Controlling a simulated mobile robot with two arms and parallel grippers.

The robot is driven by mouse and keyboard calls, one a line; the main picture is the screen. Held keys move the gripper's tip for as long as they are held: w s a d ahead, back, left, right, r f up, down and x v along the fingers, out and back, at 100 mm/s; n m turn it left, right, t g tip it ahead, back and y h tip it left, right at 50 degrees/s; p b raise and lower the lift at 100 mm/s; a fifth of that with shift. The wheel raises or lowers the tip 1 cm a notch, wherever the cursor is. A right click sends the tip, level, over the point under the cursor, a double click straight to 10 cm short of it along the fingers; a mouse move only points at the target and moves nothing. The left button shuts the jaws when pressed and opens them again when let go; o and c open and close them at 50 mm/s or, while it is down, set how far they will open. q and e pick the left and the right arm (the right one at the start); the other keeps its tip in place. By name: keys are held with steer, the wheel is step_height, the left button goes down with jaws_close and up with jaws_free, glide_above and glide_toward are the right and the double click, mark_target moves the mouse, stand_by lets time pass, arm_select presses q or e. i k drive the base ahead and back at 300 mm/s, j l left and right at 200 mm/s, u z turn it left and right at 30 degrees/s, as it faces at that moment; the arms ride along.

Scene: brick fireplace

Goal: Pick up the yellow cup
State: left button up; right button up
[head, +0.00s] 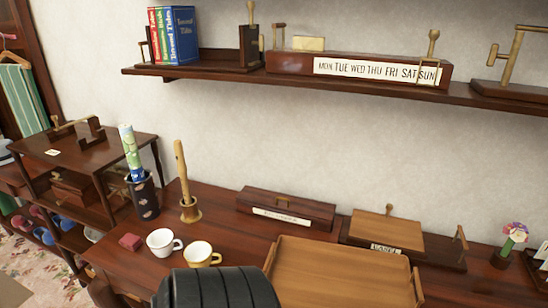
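The yellow cup (198,252) stands upright on the dark wooden table, with a yellowish rim and handle on its right. It is just right of a plain white cup (160,243). A black ribbed part at the bottom of the head view, which looks like part of my own arm, comes very close to the yellow cup's lower edge in the picture. Neither gripper's fingers show, so I see no hold on the cup.
A wooden tray (340,262) is right of the cups. A long box (285,208) is behind. A shelf (220,78) runs above.

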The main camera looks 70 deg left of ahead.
mark_target(198, 255)
steer(key=u, duration=2.85)
